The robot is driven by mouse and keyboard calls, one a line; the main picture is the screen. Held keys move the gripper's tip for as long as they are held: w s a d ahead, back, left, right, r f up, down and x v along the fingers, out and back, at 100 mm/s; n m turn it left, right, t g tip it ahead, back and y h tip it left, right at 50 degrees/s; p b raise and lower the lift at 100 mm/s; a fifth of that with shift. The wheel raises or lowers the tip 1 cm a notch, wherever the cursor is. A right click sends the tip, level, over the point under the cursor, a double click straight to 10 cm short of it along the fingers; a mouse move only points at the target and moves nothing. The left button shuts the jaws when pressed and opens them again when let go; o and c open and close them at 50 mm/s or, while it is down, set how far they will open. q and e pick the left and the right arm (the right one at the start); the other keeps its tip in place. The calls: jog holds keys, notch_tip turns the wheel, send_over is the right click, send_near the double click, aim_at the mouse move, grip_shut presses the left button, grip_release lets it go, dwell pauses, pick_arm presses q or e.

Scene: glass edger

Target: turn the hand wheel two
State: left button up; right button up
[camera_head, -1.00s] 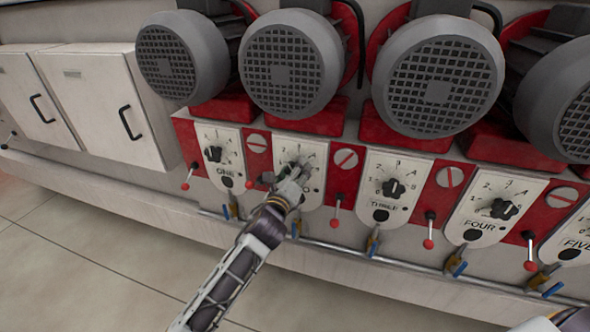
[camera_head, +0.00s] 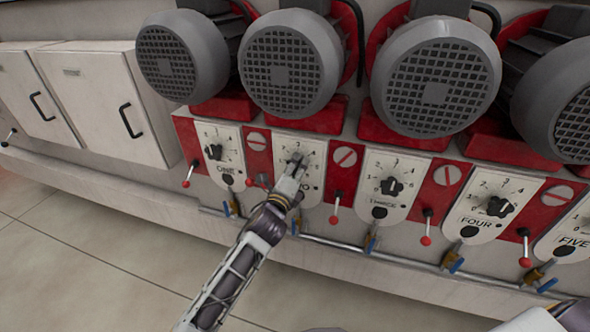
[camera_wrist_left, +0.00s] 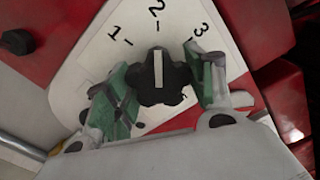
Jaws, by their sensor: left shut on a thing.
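Hand wheel two is a black lobed knob with a pale pointer bar, and it shows in the left wrist view (camera_wrist_left: 162,82). It sits on a white dial plate (camera_wrist_left: 75,68) with numbers 1, 2 and 3 in sight. The pointer lines up about with the 2. My left gripper (camera_wrist_left: 165,88) has its green-padded fingers on either side of the knob, shut on it. In the head view my left gripper (camera_head: 295,168) covers much of dial two. My right gripper is not in clear view; only a bit of my right arm shows at the lower right.
Dials one (camera_head: 216,152), three (camera_head: 391,186) and four (camera_head: 500,207) stand beside it with similar knobs. Red-balled levers (camera_head: 334,219) stick out between plates. Large grey motors (camera_head: 291,64) overhang above. A pipe with blue-handled valves (camera_head: 371,243) runs below. Open floor lies in front.

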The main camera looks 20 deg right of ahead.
pick_arm(q)
jog(key=o, duration=1)
jog(key=shift+v, duration=6)
jog(key=shift+n, duration=0.3)
